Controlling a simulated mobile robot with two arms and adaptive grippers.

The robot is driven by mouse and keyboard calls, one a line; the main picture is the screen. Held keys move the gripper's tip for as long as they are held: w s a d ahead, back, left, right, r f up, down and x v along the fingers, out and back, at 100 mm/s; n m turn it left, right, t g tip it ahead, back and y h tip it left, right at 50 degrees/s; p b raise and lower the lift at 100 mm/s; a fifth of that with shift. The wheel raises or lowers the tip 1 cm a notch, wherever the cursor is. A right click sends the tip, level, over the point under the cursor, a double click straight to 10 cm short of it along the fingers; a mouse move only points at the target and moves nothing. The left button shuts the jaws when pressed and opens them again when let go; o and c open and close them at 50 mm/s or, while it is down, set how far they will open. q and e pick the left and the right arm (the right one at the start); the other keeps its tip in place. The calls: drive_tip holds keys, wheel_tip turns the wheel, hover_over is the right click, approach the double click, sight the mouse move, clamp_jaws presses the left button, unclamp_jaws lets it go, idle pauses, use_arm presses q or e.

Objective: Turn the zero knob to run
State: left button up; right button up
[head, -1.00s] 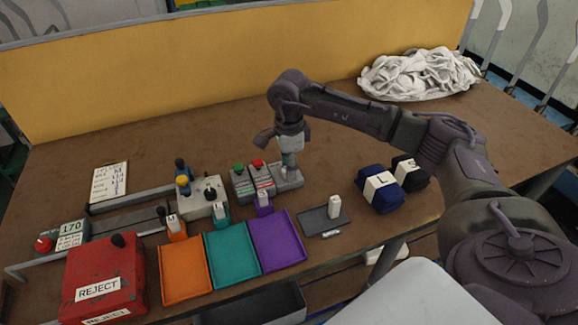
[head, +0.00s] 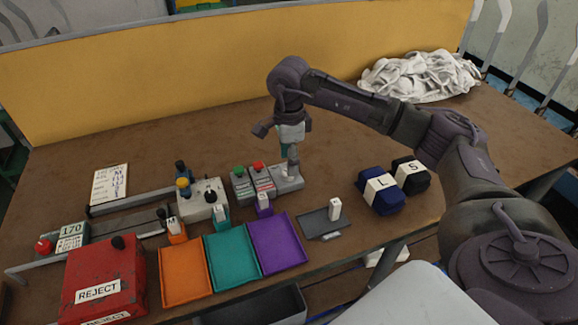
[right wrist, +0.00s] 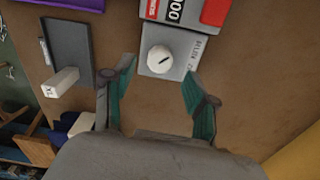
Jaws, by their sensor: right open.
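The zero knob (right wrist: 159,59) is a round pale knob with a dark pointer mark, on a grey box (right wrist: 172,37) with partly legible lettering. In the head view the grey box (head: 288,184) is the rightmost of a row of control boxes, with the knob (head: 294,168) standing on top. My right gripper (head: 291,150) hangs pointing down just above the knob. In the right wrist view its two teal-padded fingers (right wrist: 158,74) are spread, empty, with the knob showing between and beyond the tips. My left gripper is out of view.
Boxes with a green button (head: 238,171) and a red button (head: 258,166) adjoin on the left. Orange (head: 185,275), teal (head: 231,255) and purple (head: 277,242) trays lie in front. A grey scale-like plate (head: 323,224) and dark blue bundle (head: 381,198) lie right.

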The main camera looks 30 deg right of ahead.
wheel_tip(320, 180, up, 9)
drive_tip(key=shift+f, duration=0.1)
idle(0.6)
